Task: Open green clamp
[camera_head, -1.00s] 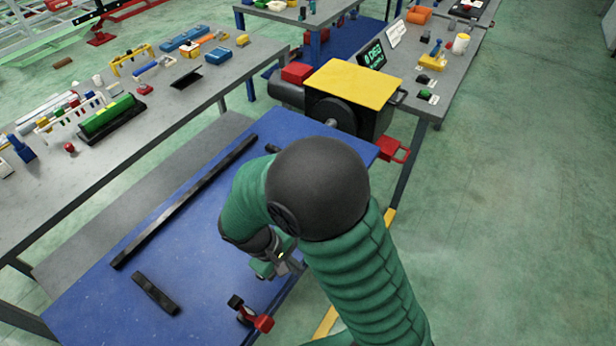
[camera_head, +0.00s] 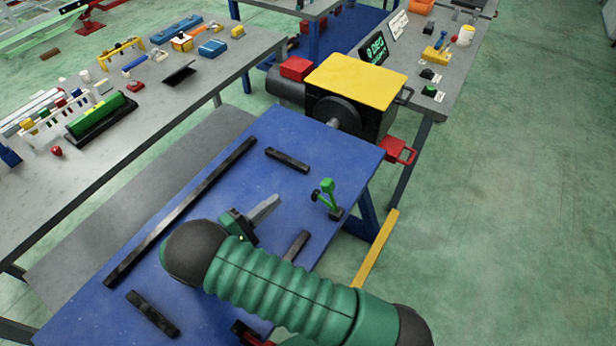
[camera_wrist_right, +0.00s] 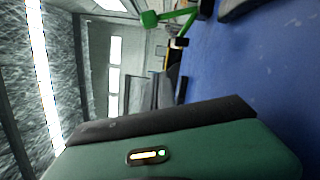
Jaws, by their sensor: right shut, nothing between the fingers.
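The green clamp (camera_head: 328,194) stands on the right edge of the blue table (camera_head: 215,200). In the right wrist view the green clamp (camera_wrist_right: 165,18) shows at the top, beyond my dark fingers (camera_wrist_right: 168,92). My left gripper is not in view.
Black bars (camera_head: 185,210) lie on the blue table. A red clamp (camera_head: 246,333) is partly hidden behind my arm at the near edge. A machine with a yellow top (camera_head: 355,80) stands at the far end. A grey bench (camera_head: 150,110) with tools is at left.

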